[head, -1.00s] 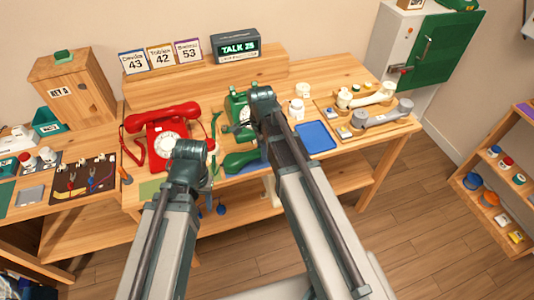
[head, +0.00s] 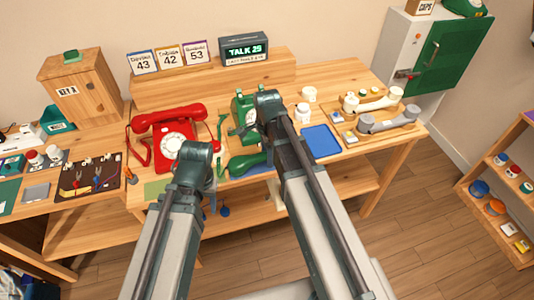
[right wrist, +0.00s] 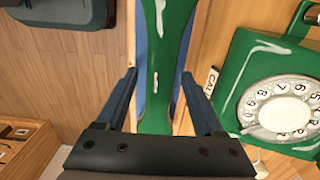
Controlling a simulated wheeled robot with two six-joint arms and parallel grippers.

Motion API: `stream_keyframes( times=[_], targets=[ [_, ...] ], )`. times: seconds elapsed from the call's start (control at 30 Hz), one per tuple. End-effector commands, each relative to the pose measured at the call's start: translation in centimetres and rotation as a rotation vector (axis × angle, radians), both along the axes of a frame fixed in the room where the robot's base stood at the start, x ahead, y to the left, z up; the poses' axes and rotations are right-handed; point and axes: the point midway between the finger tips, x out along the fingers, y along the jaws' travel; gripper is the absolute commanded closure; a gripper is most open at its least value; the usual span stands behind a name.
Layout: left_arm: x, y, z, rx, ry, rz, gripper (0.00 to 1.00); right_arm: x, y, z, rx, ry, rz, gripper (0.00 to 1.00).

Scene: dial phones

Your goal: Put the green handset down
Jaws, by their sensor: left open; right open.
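The green handset (head: 246,163) lies near the front edge of the table, over a blue mat, in front of the green dial phone (head: 243,104). In the right wrist view the handset (right wrist: 160,85) runs lengthwise between the two fingers of my right gripper (right wrist: 159,75). The fingers are apart, with a gap on each side of it. The phone's dial (right wrist: 282,108) shows at the right there. In the head view my right arm hides that gripper. My left gripper (head: 215,209) hangs in front of the table, mostly behind my left arm, open and empty.
A red phone (head: 172,137) stands to the left. A blue tray (head: 321,139) lies to the right, beside a board with a cream handset (head: 374,101) and a grey handset (head: 389,121).

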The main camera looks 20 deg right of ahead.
Motion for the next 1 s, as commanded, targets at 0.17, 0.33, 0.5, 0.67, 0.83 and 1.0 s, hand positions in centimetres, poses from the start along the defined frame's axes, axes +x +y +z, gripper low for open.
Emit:
stream_keyframes(
  times=[0.17, 0.33, 0.5, 0.67, 0.83, 1.0],
  targets=[
    [0.0, 0.0, 1.5, 0.0, 0.0, 0.0, 0.5, 0.0, 0.0, 1.5, 0.0, 0.0, 0.0, 0.31],
    [0.0, 0.0, 3.6, 0.0, 0.0, 0.0, 0.5, 0.0, 0.0, 3.6, 0.0, 0.0, 0.0, 0.31],
    [0.0, 0.0, 6.2, 0.0, 0.0, 0.0, 0.5, 0.0, 0.0, 6.2, 0.0, 0.0, 0.0, 0.31],
    [0.0, 0.0, 8.6, 0.0, 0.0, 0.0, 0.5, 0.0, 0.0, 8.6, 0.0, 0.0, 0.0, 0.31],
    [0.0, 0.0, 11.0, 0.0, 0.0, 0.0, 0.5, 0.0, 0.0, 11.0, 0.0, 0.0, 0.0, 0.31],
    [0.0, 0.0, 12.1, 0.0, 0.0, 0.0, 0.5, 0.0, 0.0, 12.1, 0.0, 0.0, 0.0, 0.31]
  ],
)
